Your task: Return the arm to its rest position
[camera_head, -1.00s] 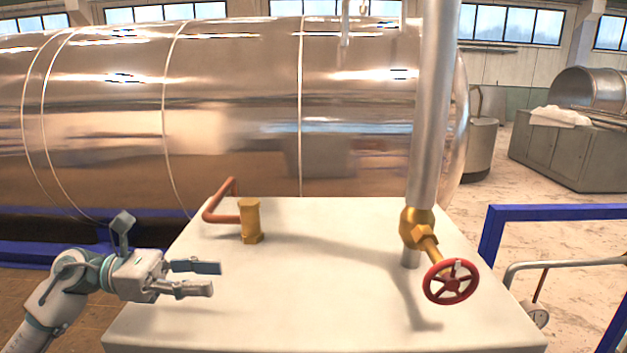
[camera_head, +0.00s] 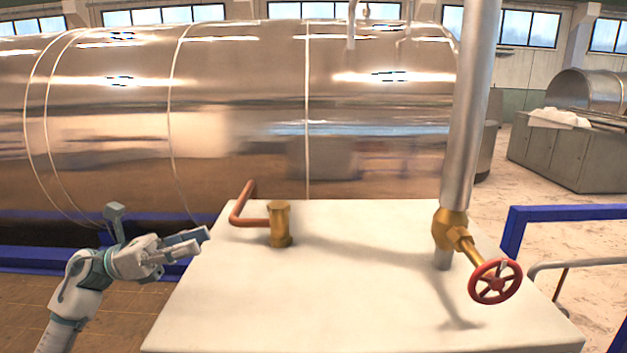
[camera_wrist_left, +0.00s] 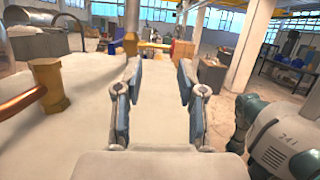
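My left gripper (camera_head: 184,247) is at the left of the head view, beside the left edge of the white block and apart from the fittings. In the left wrist view its two fingers (camera_wrist_left: 160,95) stand apart with nothing between them. The red handwheel valve (camera_head: 495,281) sits on a brass body on the grey vertical pipe at the right, far from my left gripper. A brass fitting (camera_head: 280,224) with a copper pipe (camera_head: 240,208) stands upright on the block. My right gripper does not show in either view.
The white block (camera_head: 330,310) fills the front middle, and its top is mostly bare. A large shiny tank (camera_head: 240,120) lies behind it. A blue rail (camera_head: 565,213) stands at the right. Tiled floor (camera_head: 130,315) shows at the left, below my left arm.

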